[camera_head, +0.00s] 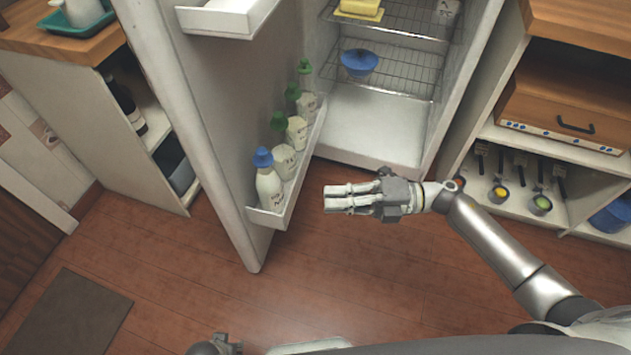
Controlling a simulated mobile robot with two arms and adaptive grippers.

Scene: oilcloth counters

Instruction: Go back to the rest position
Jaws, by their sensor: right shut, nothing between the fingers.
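My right gripper (338,197) is in front of the open fridge, with its fingers pointing left. It is shut and empty, close to the lower door shelf but apart from it in the picture. The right arm comes in from the lower right. A dark part of what seems to be my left gripper (222,346) shows at the bottom edge; its fingers are not visible.
The fridge door (205,120) stands open, with several bottles in its lower shelf (290,205). A blue bowl (359,63) sits on a wire rack inside. An open cabinet (590,155) stands right. The wooden floor (370,285) is clear; a mat (70,315) lies left.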

